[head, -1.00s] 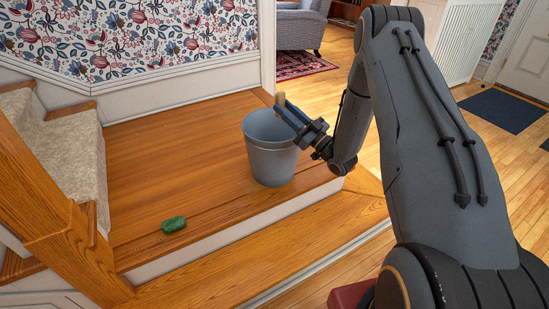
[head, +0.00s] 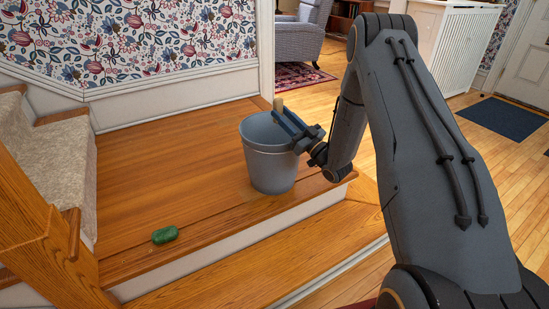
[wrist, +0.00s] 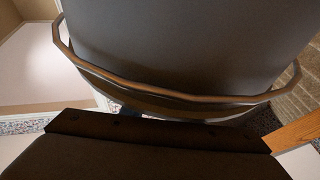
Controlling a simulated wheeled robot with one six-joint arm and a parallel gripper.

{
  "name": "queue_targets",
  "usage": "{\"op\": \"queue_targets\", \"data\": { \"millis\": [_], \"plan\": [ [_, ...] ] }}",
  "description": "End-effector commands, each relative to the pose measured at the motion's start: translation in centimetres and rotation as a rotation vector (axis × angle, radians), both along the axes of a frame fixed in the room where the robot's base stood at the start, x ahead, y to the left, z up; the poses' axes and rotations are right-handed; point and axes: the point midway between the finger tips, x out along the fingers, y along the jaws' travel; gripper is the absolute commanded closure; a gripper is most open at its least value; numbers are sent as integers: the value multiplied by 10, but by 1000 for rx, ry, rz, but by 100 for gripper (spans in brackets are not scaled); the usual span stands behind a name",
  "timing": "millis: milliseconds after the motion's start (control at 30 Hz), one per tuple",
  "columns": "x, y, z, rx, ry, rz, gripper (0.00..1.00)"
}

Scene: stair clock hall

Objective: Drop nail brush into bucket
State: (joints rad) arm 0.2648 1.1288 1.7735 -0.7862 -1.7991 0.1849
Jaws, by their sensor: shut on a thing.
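The nail brush (head: 278,104) shows as a short tan wooden piece in the head view, standing up between the jaws of my gripper (head: 284,119). My gripper is shut on it, at the upper right rim of the grey bucket (head: 266,167). The brush appears over or just behind the bucket's opening; its exact depth is hard to tell. The bucket stands upright on the wooden landing. In the wrist view a large grey surface, seemingly the bucket (wrist: 180,40), fills the upper part with a brownish curved band. A dark brown block across the bottom is too shaded to identify surely.
A green soap-like block (head: 165,235) lies on the landing (head: 165,170) near its front edge. Carpeted stairs (head: 45,150) and a wooden post are at the left. A grey armchair (head: 300,40) stands in the far room.

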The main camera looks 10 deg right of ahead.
Motion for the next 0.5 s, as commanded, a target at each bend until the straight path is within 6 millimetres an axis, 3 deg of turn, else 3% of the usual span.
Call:
{"op": "queue_targets", "data": {
  "millis": [333,367,467,500],
  "plan": [
    [0,0,-5,0,-1,0,90],
    [0,0,-5,0,-1,0,67],
    [0,0,-5,0,-1,0,51],
    [0,0,-5,0,-1,0,51]
  ]
}}
